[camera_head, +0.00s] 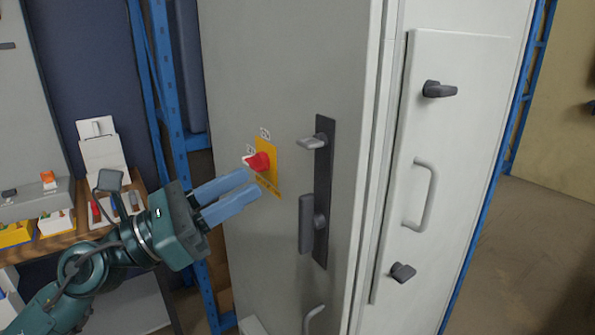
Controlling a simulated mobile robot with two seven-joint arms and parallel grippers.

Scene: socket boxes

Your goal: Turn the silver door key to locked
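The silver door key (312,142) sits near the top of a tall dark lock plate (323,190) on the grey cabinet's side face. Its flat bow sticks out to the left, roughly level. A dark door handle (307,222) is lower on the same plate. My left gripper (256,182) comes in from the left, its two blue fingers parted with nothing visible between them. The fingertips are left of and below the key, apart from it, and close below the red switch in the picture. My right gripper is not in view.
A red rotary switch (259,162) on a yellow plate (268,178) lies between my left fingertips and the key. The white door (453,180) at right has dark latches and a grey pull handle (427,195). A bench with small boxes (60,223) stands at left.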

